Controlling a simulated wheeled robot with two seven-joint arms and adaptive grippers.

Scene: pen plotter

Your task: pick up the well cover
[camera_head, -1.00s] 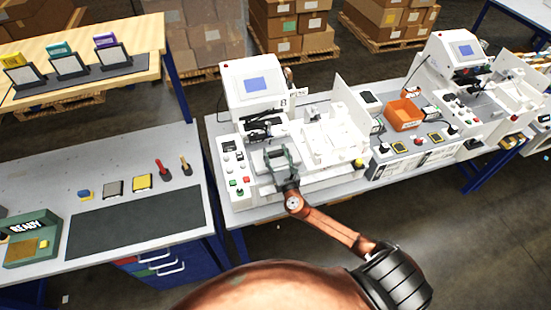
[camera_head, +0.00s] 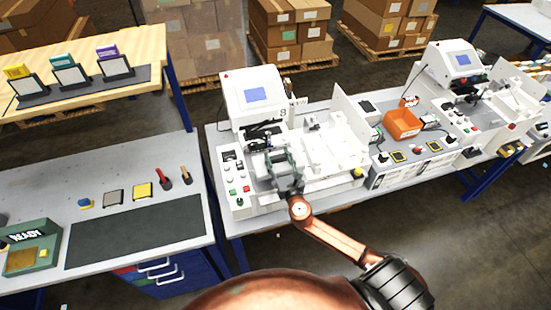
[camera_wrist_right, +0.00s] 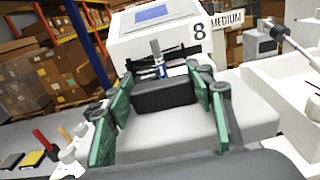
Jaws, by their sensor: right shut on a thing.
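The well cover shows in the right wrist view as a pale grey plate (camera_wrist_right: 155,132) with a raised dark grey block (camera_wrist_right: 164,94) on top. My right gripper (camera_wrist_right: 161,100) has its green fingers on either side of this block and is shut on it. In the head view my right gripper (camera_head: 282,163) is over the front left of the white machine (camera_head: 253,97), and the cover is mostly hidden there. I cannot tell whether the cover still touches the machine. My left gripper is not in view.
The machine's label reads 8 MEDIUM. A button panel (camera_head: 235,178) is left of my gripper and a white clear-sided fixture (camera_head: 335,150) is right. A left-hand table holds a dark mat (camera_head: 135,230) and small tools.

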